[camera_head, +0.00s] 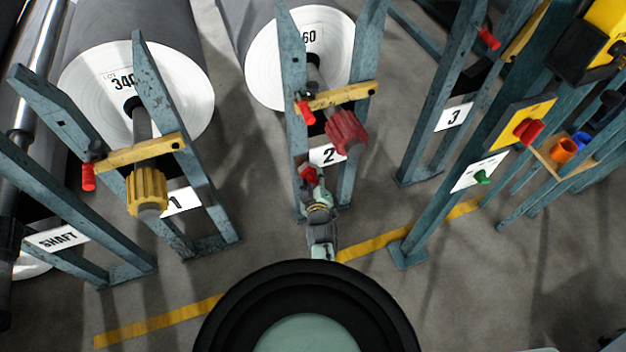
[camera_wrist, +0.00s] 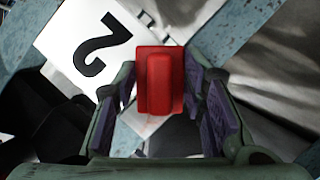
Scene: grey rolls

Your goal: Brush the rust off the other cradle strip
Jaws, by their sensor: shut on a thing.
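My gripper (camera_head: 314,188) is in front of stand 2, low between its uprights. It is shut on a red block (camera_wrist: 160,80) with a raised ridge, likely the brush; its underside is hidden. The block's red also shows at my fingertips in the head view (camera_head: 307,172). In the wrist view, purple-padded fingers flank the block, and the white "2" sign (camera_wrist: 95,45) lies behind it. Stand 2 (camera_head: 293,150) has blue-green uprights and a yellow bar (camera_head: 336,96) across them. I cannot make out a cradle strip or rust on it.
A dark red hub (camera_head: 346,132) projects above my gripper, close to a hanging red handle (camera_head: 306,113). Stand 1 (camera_head: 165,120) with a yellow hub (camera_head: 147,192) is left. Stand 3's frame (camera_head: 440,115) and a panel with a red knob (camera_head: 522,125) are right. Floor in front looks clear.

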